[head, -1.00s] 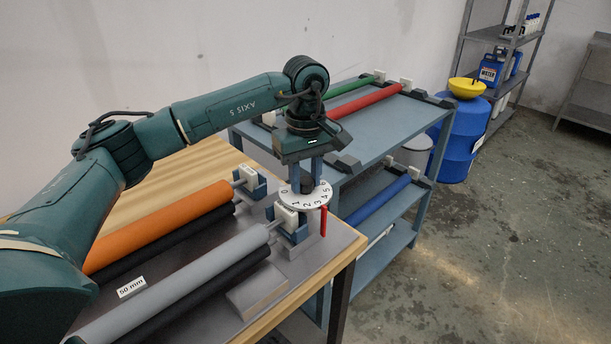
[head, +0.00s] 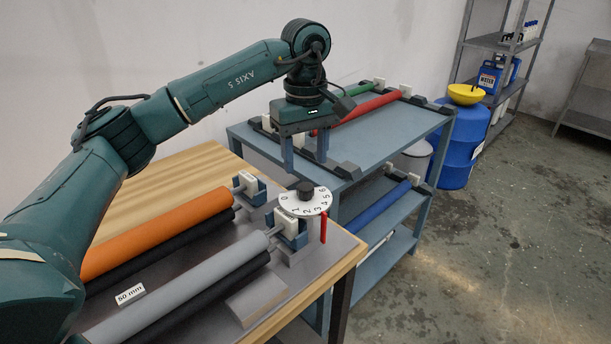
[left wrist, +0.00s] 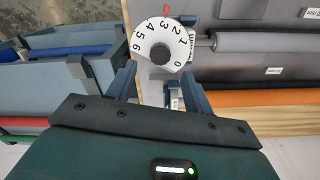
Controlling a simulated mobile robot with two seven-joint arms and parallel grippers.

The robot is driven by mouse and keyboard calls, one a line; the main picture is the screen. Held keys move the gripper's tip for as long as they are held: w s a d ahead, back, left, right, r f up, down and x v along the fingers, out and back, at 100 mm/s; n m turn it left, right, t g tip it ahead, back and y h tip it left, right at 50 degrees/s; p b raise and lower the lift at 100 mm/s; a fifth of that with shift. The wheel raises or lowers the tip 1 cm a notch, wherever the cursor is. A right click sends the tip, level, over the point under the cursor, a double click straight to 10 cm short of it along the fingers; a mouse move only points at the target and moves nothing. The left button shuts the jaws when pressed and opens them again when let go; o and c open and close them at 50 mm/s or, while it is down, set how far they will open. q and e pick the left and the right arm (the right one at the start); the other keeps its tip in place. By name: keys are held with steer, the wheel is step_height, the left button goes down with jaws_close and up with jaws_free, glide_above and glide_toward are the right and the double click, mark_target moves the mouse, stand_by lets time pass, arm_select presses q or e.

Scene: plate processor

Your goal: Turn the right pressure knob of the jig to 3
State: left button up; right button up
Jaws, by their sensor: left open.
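A white dial (head: 306,204) numbered 0 to 6 with a black centre knob (head: 305,189) sits at the near end of the jig (head: 283,275). A fixed red pointer (head: 323,228) stands at its rim. In the left wrist view the 3 on the dial (left wrist: 164,25) lines up with the red pointer (left wrist: 166,9). My left gripper (head: 305,160) is open and empty above and behind the knob, fingers pointing down, apart from it. In the left wrist view its fingers (left wrist: 158,85) lie below the knob (left wrist: 160,53). My right gripper is not in view.
An orange roller (head: 160,232) and a grey roller (head: 190,285) lie on the jig on a wooden table (head: 190,165). A blue trolley (head: 375,145) with green, red and blue rollers stands behind. A blue barrel (head: 465,140) stands farther right. The floor at right is clear.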

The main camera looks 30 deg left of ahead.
mark_target(306, 187)
arm_select(q)
step_height(306, 187, up, 7)
steer(key=shift+f, duration=0.15)
stand_by(0.4)
steer(key=shift+f, duration=0.1)
